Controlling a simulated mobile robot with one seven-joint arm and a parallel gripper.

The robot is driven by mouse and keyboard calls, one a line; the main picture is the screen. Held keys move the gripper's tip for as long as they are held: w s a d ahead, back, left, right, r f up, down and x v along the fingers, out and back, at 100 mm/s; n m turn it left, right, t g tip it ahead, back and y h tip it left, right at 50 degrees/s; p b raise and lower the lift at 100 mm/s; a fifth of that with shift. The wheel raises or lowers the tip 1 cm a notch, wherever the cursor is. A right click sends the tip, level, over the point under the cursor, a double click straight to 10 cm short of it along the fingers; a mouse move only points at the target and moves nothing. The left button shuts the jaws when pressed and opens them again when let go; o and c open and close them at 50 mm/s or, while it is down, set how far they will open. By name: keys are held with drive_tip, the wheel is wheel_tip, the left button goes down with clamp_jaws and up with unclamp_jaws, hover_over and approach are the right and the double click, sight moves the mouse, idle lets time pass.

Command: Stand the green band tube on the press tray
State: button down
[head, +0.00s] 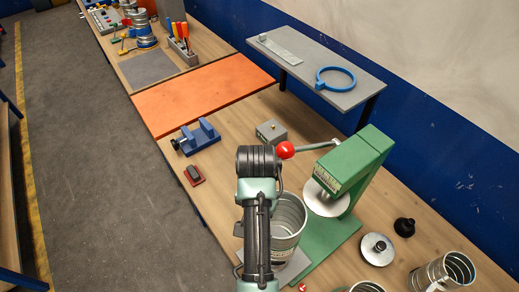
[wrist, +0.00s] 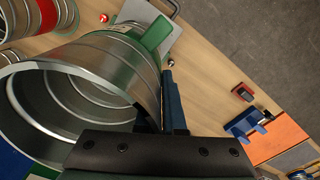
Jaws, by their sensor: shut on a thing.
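The green band tube (wrist: 85,75), a silver spiral duct piece with a green band on its wall, fills the left of the wrist view. My gripper (wrist: 158,108) is shut on its wall; a blue finger lies along the outside and the other finger is mostly hidden. In the head view the tube (head: 289,216) looks roughly upright, partly behind my arm, in front of the green press (head: 352,180). The grey press tray (head: 297,266) shows around its lower end. I cannot tell whether the tube touches the tray.
The press lever with a red knob (head: 286,150) and the press's round plate (head: 325,198) are close to the tube. Other duct pieces (head: 443,272) stand at the lower right. A blue clamp (head: 197,138) and orange mat (head: 203,93) lie farther back.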

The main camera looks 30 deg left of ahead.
wheel_tip(320, 180, down, 3)
drive_tip(key=shift+w+f+b, duration=0.1)
drive_tip(key=shift+b, duration=0.85)
drive_tip(key=shift+f+b, duration=0.7)
drive_tip(key=shift+f, duration=0.65)
drive_tip(key=shift+r+p, duration=0.1)
drive_tip(key=shift+p, duration=0.9)
wheel_tip(320, 180, down, 8)
drive_tip(key=b, duration=0.5)
idle(2.6)
drive_tip(key=c, duration=0.9)
unclamp_jaws()
drive_tip(key=shift+r, duration=0.1)
drive_tip(key=shift+c, duration=0.2)
